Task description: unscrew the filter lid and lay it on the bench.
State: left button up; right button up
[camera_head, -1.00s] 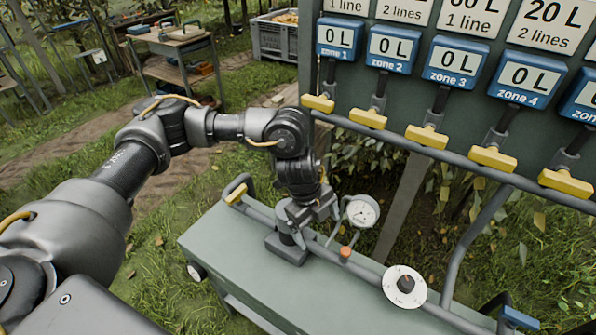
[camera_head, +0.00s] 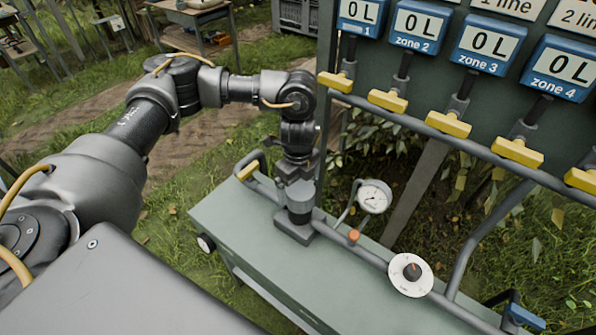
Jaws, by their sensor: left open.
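The filter (camera_head: 298,215) is a short dark cylinder on a grey square base, standing upright on the green bench (camera_head: 245,225) in line with the grey pipe. My left gripper (camera_head: 296,190) points down at the top of the filter, with its open fingers at the height of the lid. The lid is largely hidden by the fingers, and I cannot tell whether they touch it. My right gripper is not in view.
A pressure gauge (camera_head: 374,196), an orange knob (camera_head: 353,236) and a white dial (camera_head: 410,274) sit along the pipe to the right. Yellow valve handles (camera_head: 448,124) hang above. The bench top in front of the filter is clear.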

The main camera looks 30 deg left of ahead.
aim_at(298, 187)
pick_arm(q)
jog(key=shift+f, duration=2)
